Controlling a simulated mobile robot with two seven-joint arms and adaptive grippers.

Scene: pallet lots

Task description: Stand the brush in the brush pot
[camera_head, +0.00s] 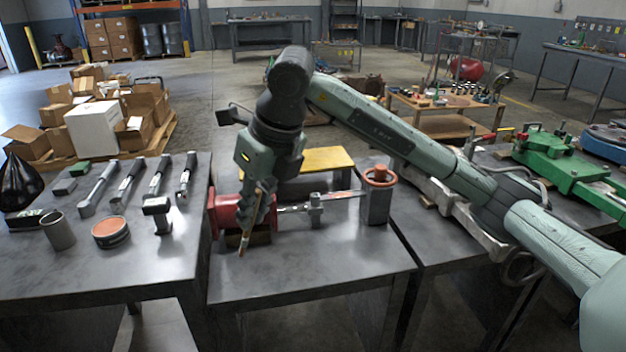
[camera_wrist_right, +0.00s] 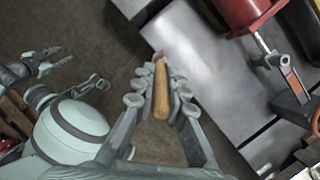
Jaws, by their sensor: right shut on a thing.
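The brush, with its wooden handle, shows in the head view (camera_head: 244,238) and the right wrist view (camera_wrist_right: 161,92). My right gripper (camera_head: 252,208) is shut on it, and the wrist view shows the handle between its fingers (camera_wrist_right: 160,88). The brush hangs tilted near the front of the middle bench, close to the red vice. A grey, open-topped cylinder that looks like the brush pot (camera_head: 58,232) stands upright on the left bench, well left of the gripper. My left gripper (camera_wrist_right: 68,70) shows only in the wrist view, apart from the brush, with its fingers spread and seemingly empty.
A round tin with an orange top (camera_head: 110,233) stands right of the pot. Several metal tools (camera_head: 128,182) lie behind it, and a dark upright stand (camera_head: 158,214) is nearby. The red vice (camera_head: 224,214) is beside the gripper. The left bench's front (camera_head: 100,275) is clear.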

